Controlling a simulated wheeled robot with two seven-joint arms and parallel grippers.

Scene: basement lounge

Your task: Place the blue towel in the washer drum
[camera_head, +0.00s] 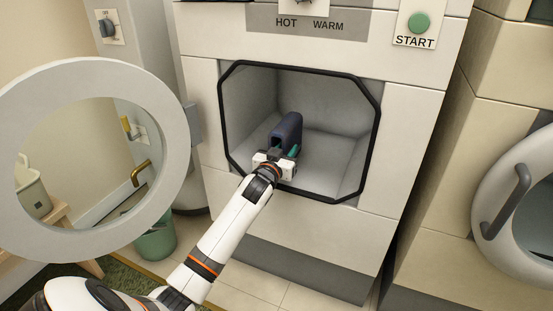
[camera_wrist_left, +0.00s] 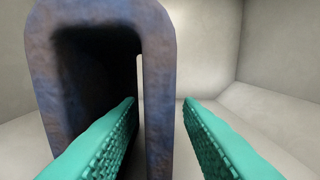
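The blue towel (camera_head: 287,130) stands folded in an upside-down U inside the washer drum (camera_head: 335,148), towards its left side. In the left wrist view the towel (camera_wrist_left: 105,22) fills the left and middle. My left gripper (camera_head: 291,151) reaches into the drum at the towel. In the wrist view its teal fingers (camera_wrist_left: 160,108) are apart, with one leg of the towel between them. The left finger overlaps the fold's opening, and a gap shows between the towel and the right finger. The towel's lower end is partly hidden by the gripper. My right gripper is out of view.
The round washer door (camera_head: 165,110) stands open at the left. The drum opening has a black rim (camera_head: 374,125); free room lies right of the towel. A green bin (camera_head: 157,240) stands below the door. Another machine (camera_head: 500,190) with a round door is at the right.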

